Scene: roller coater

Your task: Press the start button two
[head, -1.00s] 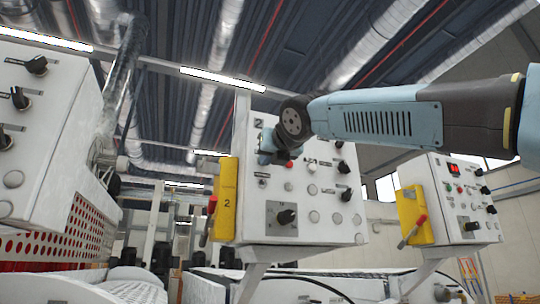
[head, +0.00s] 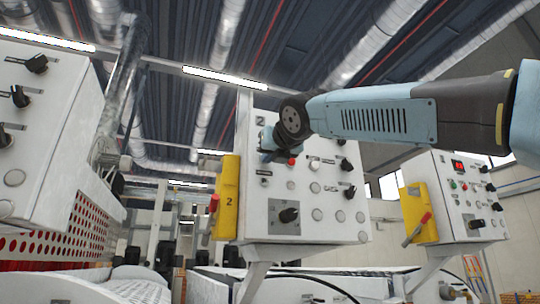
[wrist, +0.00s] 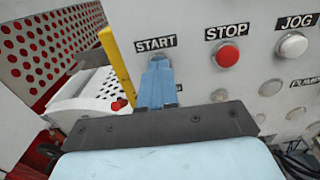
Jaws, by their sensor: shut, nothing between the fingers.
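The white control panel marked 2 (head: 254,212) stands at the centre of the head view. My gripper (head: 268,157) is at its upper left, below the number 2. In the wrist view my gripper (wrist: 158,62) is shut, with its fingertips just under the START label (wrist: 156,43). The start button itself is hidden behind the fingers, and I cannot tell whether they touch it. The red STOP button (wrist: 227,55) is to the right of the fingers; it also shows in the head view (head: 292,161).
A white JOG button (wrist: 292,45) lies right of STOP. A yellow box with a red-tipped lever (head: 227,200) is on the panel's left side. Another panel (head: 455,200) stands at right, and a larger one (head: 40,130) at left.

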